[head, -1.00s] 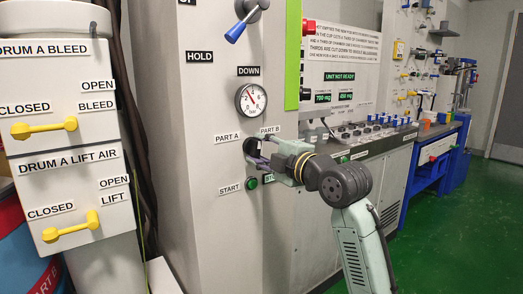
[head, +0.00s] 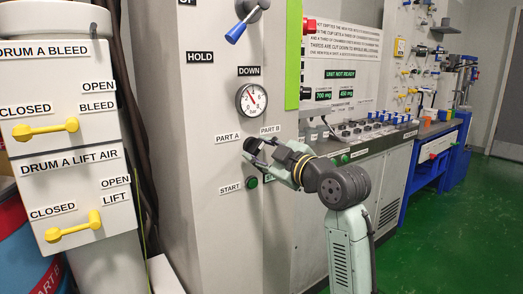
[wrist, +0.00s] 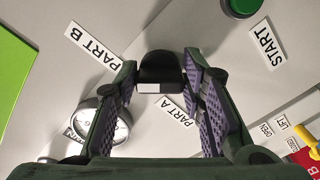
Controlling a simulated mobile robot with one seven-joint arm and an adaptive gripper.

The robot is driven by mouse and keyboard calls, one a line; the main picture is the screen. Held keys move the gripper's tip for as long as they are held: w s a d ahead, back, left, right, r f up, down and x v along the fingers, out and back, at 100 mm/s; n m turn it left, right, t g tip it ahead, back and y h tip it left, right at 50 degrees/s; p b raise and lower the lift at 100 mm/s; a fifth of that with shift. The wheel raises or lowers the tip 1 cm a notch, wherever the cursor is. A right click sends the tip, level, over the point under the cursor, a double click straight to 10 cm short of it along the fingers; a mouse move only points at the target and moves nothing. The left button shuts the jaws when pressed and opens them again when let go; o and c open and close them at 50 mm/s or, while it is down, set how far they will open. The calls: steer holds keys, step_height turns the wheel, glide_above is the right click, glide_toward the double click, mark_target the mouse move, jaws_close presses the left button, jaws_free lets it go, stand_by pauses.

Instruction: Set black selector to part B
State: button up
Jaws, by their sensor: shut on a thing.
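The black selector (head: 252,145) sits on the grey cabinet face below the PART A label (head: 228,137) and PART B label (head: 270,129). In the wrist view the black selector (wrist: 160,68) shows a white strip on its near edge and lies between my finger pads. My gripper (head: 264,160) is shut on it, and its fingers also show in the wrist view (wrist: 160,80). The gripper appears tilted in the head view and hides part of the selector. I cannot tell exactly which label the selector points to.
A green button (head: 252,183) beside the START label (head: 230,186) is just below the gripper. A gauge (head: 252,98) is above, with a blue-handled lever (head: 237,31) higher up. Yellow-handled valves (head: 45,129) stand at left. Green floor is open at right.

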stand_by(0.4)
steer(key=o, duration=1.1)
steer(key=shift+o, duration=0.2)
steer(key=shift+s, duration=0.1)
steer(key=v, duration=1.2)
